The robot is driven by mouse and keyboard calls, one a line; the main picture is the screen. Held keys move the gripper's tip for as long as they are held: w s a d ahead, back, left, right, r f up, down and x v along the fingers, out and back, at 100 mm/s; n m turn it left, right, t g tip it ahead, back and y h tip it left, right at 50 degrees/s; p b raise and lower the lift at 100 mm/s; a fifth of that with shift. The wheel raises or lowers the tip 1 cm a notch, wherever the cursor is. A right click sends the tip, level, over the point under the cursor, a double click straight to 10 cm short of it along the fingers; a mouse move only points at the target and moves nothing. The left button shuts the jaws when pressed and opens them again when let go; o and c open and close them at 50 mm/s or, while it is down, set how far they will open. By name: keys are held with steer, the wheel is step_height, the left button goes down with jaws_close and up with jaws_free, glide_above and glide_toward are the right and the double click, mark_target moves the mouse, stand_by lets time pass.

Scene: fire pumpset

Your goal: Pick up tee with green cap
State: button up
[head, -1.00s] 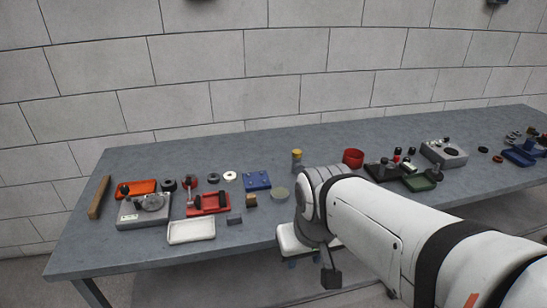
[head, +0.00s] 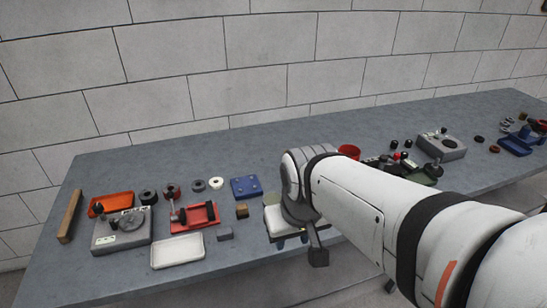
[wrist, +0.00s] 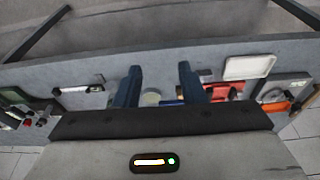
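I cannot pick out a tee with a green cap for certain. A small upright part with a dull green top (head: 522,116) stands at the far right end of the table in the head view, too small to identify. My gripper (wrist: 159,67) is open and empty, its two blue fingers apart. In the head view my gripper (head: 290,240) hangs by the table's front edge, below my arm. In the wrist view a pale round disc (wrist: 150,98) shows between the fingers, below their tips. My arm hides the table's middle.
On the left of the table (head: 95,265) are a grey fixture (head: 120,243), red tray (head: 196,228), white tray (head: 178,251), orange tray (head: 112,203) and blue block (head: 246,187). Right of my arm are a green tray (head: 425,176), grey box (head: 441,147) and blue tray (head: 514,146).

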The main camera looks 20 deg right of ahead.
steer(key=shift+o, duration=0.8)
steer(key=shift+w, duration=0.1)
steer(key=o, duration=0.4)
steer(key=w+d+f, duration=0.1)
steer(key=w+d, duration=0.1)
steer(key=w, duration=0.2)
steer(key=w+d+f+m, duration=0.1)
steer(key=w+d, duration=0.1)
steer(key=w, duration=0.2)
steer(key=w+d+f+m, duration=0.1)
steer(key=w+d, duration=0.1)
steer(key=w, duration=0.3)
steer(key=shift+w+d+f+t+h+b, duration=0.1)
steer(key=shift+d+f+t+h+b, duration=0.1)
steer(key=shift+d+t+h+b, duration=0.15)
steer(key=shift+m+t+h, duration=0.35)
steer(key=shift+m+t, duration=0.1)
steer(key=shift+m, duration=0.45)
steer(key=w+d+f, duration=0.2)
steer(key=w+d, duration=0.1)
steer(key=w+d+f, duration=0.2)
steer(key=w+d, duration=0.1)
steer(key=w+d+f, duration=0.3)
steer(key=w, duration=0.1)
steer(key=shift+x, duration=3.8)
